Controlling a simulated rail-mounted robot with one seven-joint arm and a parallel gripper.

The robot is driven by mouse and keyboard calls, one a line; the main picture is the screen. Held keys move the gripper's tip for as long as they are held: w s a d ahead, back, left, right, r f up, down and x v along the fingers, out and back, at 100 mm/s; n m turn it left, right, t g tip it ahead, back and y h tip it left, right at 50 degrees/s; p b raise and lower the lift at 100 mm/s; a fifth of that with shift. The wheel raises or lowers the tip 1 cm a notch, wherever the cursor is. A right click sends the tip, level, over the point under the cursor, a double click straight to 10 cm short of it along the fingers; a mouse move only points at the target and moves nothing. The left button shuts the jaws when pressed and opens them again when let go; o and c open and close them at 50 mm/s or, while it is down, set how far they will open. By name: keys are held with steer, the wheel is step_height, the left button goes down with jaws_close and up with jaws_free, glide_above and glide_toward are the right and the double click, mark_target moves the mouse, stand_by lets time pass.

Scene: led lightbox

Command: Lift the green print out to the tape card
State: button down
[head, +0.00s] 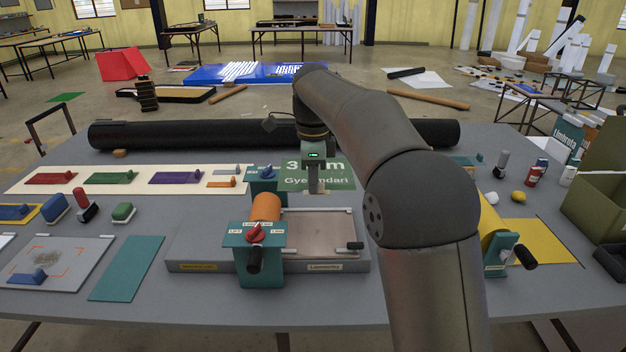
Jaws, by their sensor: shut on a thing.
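The green print (341,178) with white lettering is behind the press bed, in the middle of the table. My gripper (314,188) is in front of it, fingers pointing down, and hides the middle of the lettering. The gripper is shut on the print near its front edge. The fingertips are small here, and I cannot tell whether the print is clear of the surface beneath. No card is clearly marked as the tape card, so I cannot tell which one it is.
The press (257,262) with an orange roller and red knob stands just in front. A cream strip (70,174) with several coloured handled blocks lies left. A black tube (180,134) lies along the back. A yellow sheet (552,243) and teal roller stand (499,256) are right.

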steer(key=shift+r+p, duration=1.95)
steer(key=shift+f, duration=0.1)
